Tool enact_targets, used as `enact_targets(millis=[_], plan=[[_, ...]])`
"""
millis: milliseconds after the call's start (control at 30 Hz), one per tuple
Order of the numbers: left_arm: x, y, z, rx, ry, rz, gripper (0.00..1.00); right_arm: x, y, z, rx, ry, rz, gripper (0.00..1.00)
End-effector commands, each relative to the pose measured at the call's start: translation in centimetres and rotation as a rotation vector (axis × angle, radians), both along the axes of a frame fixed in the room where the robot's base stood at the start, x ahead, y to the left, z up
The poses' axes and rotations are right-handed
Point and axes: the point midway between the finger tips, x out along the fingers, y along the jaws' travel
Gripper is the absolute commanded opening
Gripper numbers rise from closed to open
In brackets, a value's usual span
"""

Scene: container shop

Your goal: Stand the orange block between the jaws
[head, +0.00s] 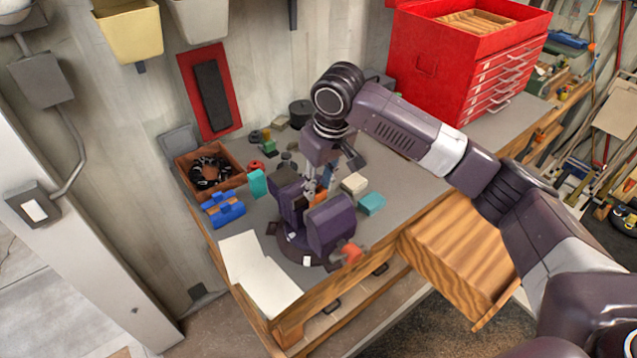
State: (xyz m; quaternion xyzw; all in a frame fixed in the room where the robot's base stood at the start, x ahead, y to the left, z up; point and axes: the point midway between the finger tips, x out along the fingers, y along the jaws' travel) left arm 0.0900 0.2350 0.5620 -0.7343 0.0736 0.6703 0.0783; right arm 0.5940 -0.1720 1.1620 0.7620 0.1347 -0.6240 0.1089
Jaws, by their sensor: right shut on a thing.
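A dark purple vise (331,226) stands on the grey workbench, with a red-orange handle end at its front right. Its two jaws show with a gap between them. My right gripper (316,188) points down from above at the gap. It is shut on the orange block (321,198), of which only a small part shows between the gripper and the vise. The fingers and the vise hide the rest, so I cannot tell whether the block touches the jaws or the vise floor. My left gripper is out of view.
A wooden box (229,184) holds a black coil. A red tool chest (440,75) stands behind right. An open drawer (462,262) juts out front.

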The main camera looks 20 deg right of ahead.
Motion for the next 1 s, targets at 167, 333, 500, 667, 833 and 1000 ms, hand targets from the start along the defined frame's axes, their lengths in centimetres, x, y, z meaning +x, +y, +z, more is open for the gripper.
enact_targets(millis=[167,333,500,667,833,1000], plan=[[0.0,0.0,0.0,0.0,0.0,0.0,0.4,0.1,0.0,0.1,0.001,-0.003,0.0,0.0],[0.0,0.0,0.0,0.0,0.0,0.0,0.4,0.1,0.0,0.1,0.001,-0.003,0.0,0.37],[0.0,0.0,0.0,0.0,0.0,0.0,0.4,0.0,0.0,0.1,0.0,-0.001,0.0,0.45],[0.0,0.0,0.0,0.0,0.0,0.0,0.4,0.0,0.0,-0.1,-0.001,0.002,0.0,0.45],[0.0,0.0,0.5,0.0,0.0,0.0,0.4,0.0,0.0,1.3,0.0,0.0,0.0,0.45],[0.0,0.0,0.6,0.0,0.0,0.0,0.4,0.1,0.0,2.9,-0.001,-0.001,0.001,0.45]])
